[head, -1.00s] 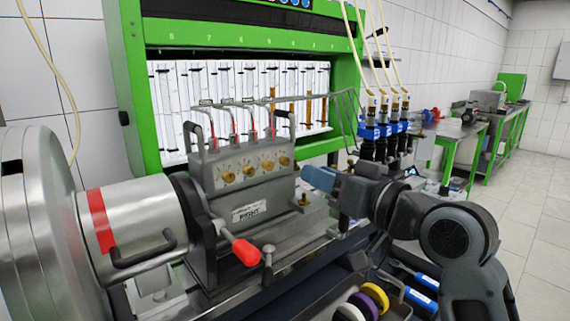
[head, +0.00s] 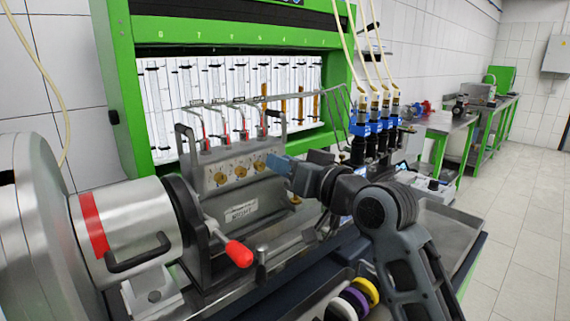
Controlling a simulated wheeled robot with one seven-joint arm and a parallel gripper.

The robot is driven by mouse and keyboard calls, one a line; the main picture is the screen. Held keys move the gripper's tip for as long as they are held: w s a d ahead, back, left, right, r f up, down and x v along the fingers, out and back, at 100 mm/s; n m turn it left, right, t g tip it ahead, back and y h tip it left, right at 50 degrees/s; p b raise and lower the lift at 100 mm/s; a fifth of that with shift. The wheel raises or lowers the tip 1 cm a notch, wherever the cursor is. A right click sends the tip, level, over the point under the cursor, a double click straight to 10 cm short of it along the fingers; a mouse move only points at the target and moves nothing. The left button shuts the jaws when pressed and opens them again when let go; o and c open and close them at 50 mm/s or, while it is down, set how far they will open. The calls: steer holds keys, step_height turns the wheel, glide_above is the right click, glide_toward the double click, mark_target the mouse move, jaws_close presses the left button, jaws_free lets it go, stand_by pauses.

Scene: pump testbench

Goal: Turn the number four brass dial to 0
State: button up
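The grey pump block (head: 228,195) carries a row of round brass dials on its pale front plate. Three show: the left one (head: 220,178), the second (head: 240,171) and the third (head: 259,165). The fourth place, at the right end of the row, is hidden behind my gripper. My gripper (head: 277,168), with blue-grey fingers, comes in from the right and is at the right end of the plate. I cannot tell whether it touches the fourth dial or whether its fingers are apart. The dial markings are too small to read.
A red-tipped lever (head: 238,252) sticks out in front of the pump. A steel drum with a red band (head: 92,222) is at left. Thin metal pipes rise above the pump, and blue-collared injectors (head: 372,128) stand behind my arm. Coloured rings (head: 355,300) lie at the lower front.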

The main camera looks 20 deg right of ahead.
jaws_close()
steer(key=n+b, duration=0.5)
steer(key=shift+b, duration=0.3)
steer(key=shift+o, duration=0.7)
jaws_free()
steer(key=shift+s, duration=0.15)
steer(key=b+v, duration=0.1)
steer(key=v, duration=0.6)
steer(key=shift+s, duration=0.25)
